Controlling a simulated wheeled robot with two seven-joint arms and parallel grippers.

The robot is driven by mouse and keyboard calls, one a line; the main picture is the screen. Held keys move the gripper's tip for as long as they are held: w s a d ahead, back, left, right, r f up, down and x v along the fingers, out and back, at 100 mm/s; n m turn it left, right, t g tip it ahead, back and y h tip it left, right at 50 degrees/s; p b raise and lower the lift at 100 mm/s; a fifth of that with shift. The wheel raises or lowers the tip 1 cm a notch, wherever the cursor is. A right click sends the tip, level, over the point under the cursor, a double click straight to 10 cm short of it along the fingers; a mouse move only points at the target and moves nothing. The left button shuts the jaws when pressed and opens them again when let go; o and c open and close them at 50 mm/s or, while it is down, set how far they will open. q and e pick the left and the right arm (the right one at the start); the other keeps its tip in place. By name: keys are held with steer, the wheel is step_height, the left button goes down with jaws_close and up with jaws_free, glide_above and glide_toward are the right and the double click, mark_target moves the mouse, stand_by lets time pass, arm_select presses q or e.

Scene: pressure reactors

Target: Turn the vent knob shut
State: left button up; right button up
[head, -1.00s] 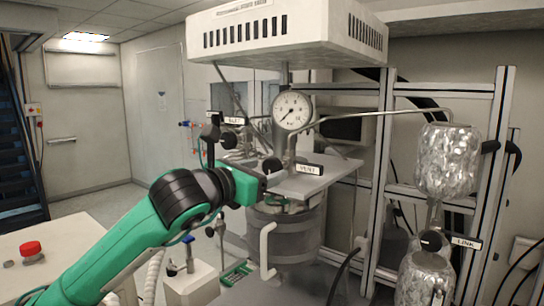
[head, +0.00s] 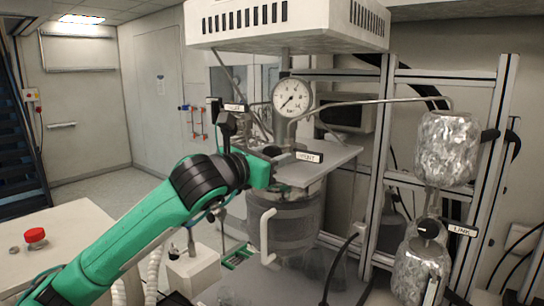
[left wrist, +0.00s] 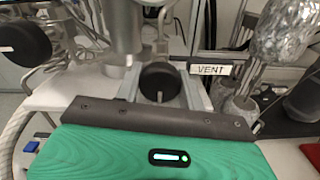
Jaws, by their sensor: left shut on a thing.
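The vent knob is a dark round knob (left wrist: 158,82) beside a "VENT" label (left wrist: 210,69) in the left wrist view. In the head view the label (head: 308,157) sits at the reactor's top plate, just right of my left gripper (head: 273,158). My left gripper (left wrist: 160,90) is shut on the vent knob, with light grey fingers on either side of it. The knob's turn angle is hard to read. In the head view the gripper and arm partly hide the knob. My right gripper is not in view.
A pressure gauge (head: 291,97) stands above the plate, under a white overhead housing (head: 290,25). Another black knob (left wrist: 22,42) is at the upper left of the wrist view. Foil-wrapped vessels (head: 447,150) and a metal frame are on the right. A red-topped item (head: 35,236) lies on the left table.

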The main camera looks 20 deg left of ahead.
arm_select(q)
steer(key=shift+f+b, duration=0.15)
steer(key=shift+b, duration=0.4)
steer(key=m+b, duration=0.6)
steer(key=b, duration=0.3)
steer(key=shift+f+m+b, duration=0.1)
steer(key=shift+m+b, duration=0.2)
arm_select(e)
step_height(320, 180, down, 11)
arm_select(q)
steer(key=m+b, duration=0.3)
steer(key=m, duration=0.1)
steer(key=shift+m+b, duration=0.3)
steer(key=shift+b, duration=0.05)
steer(key=m+b, duration=0.1)
steer(key=m, duration=0.2)
steer(key=shift+r+b, duration=0.2)
steer(key=shift+b, duration=0.1)
steer(key=m, duration=0.3)
steer(key=shift+b, duration=0.4)
steer(key=shift+m, duration=0.4)
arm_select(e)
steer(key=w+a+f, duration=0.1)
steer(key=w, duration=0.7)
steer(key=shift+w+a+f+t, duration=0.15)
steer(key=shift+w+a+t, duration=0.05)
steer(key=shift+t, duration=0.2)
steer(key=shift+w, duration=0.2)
